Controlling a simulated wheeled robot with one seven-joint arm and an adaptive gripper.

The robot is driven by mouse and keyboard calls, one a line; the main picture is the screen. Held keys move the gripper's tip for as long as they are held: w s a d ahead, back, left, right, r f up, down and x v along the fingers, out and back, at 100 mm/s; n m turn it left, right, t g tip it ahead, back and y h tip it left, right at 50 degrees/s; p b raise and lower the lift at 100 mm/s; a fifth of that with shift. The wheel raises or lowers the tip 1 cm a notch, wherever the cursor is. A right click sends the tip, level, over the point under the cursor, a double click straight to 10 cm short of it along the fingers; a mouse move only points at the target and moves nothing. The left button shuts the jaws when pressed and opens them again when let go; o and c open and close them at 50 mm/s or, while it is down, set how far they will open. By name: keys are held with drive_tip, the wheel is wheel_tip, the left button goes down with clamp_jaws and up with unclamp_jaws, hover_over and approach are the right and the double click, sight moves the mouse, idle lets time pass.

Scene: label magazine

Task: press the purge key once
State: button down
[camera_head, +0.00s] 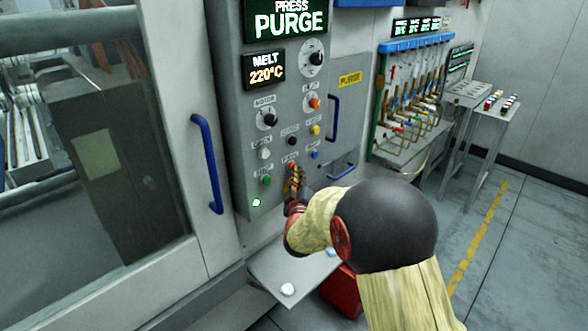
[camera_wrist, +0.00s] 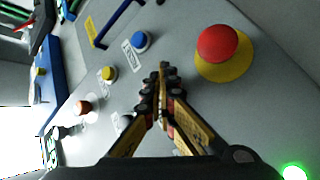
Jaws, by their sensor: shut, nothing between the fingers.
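The grey control panel (camera_head: 234,150) carries several keys with small labels that I cannot read clearly, so I cannot tell which is the purge key. My gripper (camera_head: 293,172) is shut and empty, its fingertips at the lower middle of the panel, below the black key (camera_head: 292,141). It hides the panel behind it. In the wrist view the shut fingertips (camera_wrist: 162,72) point at the panel between the blue key (camera_wrist: 140,40) and a red mushroom button (camera_wrist: 218,43) on a yellow base. I cannot tell whether they touch a key. The display (camera_head: 287,20) reads PRESS PURGE.
Nearby are yellow (camera_head: 315,129), orange (camera_head: 314,103), white (camera_head: 264,154) and green (camera_head: 266,180) keys. Blue handles (camera_head: 208,163) stand out on both sides of the panel. A grey shelf (camera_head: 270,275) juts out below, with a red box (camera_head: 342,291) beside it.

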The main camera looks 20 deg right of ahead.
drive_tip(key=shift+s, duration=0.15)
drive_tip(key=shift+s+d, duration=0.25)
drive_tip(key=shift+s, duration=0.45)
drive_tip(key=s, duration=0.1)
drive_tip(key=s+d, duration=0.1)
drive_tip(key=s, duration=0.1)
drive_tip(key=s+b, duration=0.1)
drive_tip(key=shift+s+d, duration=0.35)
drive_tip(key=shift+d, duration=0.05)
idle(0.8)
